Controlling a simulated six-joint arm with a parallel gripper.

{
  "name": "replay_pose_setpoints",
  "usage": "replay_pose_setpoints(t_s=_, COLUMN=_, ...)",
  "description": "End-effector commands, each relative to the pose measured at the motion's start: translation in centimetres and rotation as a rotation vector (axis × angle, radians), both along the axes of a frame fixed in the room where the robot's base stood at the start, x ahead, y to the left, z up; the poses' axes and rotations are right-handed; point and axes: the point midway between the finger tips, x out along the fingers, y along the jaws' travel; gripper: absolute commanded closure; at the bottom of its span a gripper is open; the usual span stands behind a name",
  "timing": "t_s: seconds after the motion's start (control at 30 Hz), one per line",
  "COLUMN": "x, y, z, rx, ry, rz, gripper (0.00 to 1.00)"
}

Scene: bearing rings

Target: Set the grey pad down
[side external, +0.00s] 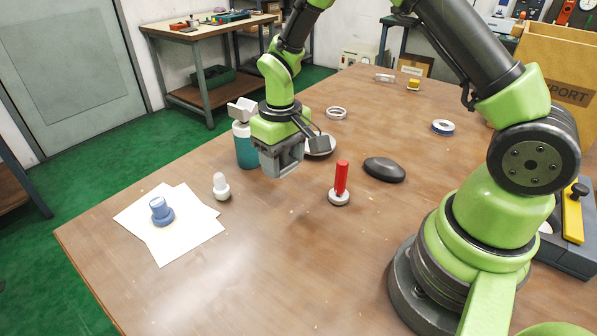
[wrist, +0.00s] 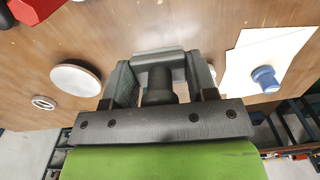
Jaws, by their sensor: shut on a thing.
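My gripper (side external: 283,160) hangs above the table, near its left side, in the side view. In the wrist view its fingers (wrist: 160,90) are closed around a dark round knob, which joins a grey block lying across the fingertips. I take this to be the grey pad (wrist: 158,57). In the side view the pad cannot be told apart clearly from the grey jaws. A gap seems to show between the held thing and the tabletop, but its height is hard to judge.
A teal bottle (side external: 246,148) stands just behind my gripper, with a white dish (side external: 320,146) to the right. A white knob (side external: 221,187), red-handled piece (side external: 340,185) and black oval (side external: 384,169) stand nearby. White sheets (side external: 190,243) carry a blue piece (side external: 161,212).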

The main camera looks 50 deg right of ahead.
Motion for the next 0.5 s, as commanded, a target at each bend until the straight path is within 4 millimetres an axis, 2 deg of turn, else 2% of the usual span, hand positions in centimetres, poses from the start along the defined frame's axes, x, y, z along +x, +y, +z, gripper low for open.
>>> replay_pose_setpoints(t_s=0.17, x=0.2, y=-0.4, z=0.9, rx=0.000, ry=-0.001, rz=-0.017, gripper=0.72)
replay_pose_setpoints(t_s=0.27, x=0.8, y=-2.1, z=0.9, rx=-0.001, ry=-0.001, rz=-0.088, gripper=0.72)
replay_pose_setpoints(t_s=0.37, x=1.8, y=-5.5, z=0.8, rx=-0.002, ry=-0.002, rz=-0.228, gripper=0.72)
replay_pose_setpoints(t_s=0.47, x=2.5, y=-10.6, z=0.8, rx=-0.003, ry=-0.001, rz=-0.423, gripper=0.72)
replay_pose_setpoints(t_s=0.5, x=2.5, y=-12.8, z=0.8, rx=-0.003, ry=-0.001, rz=-0.508, gripper=0.72)
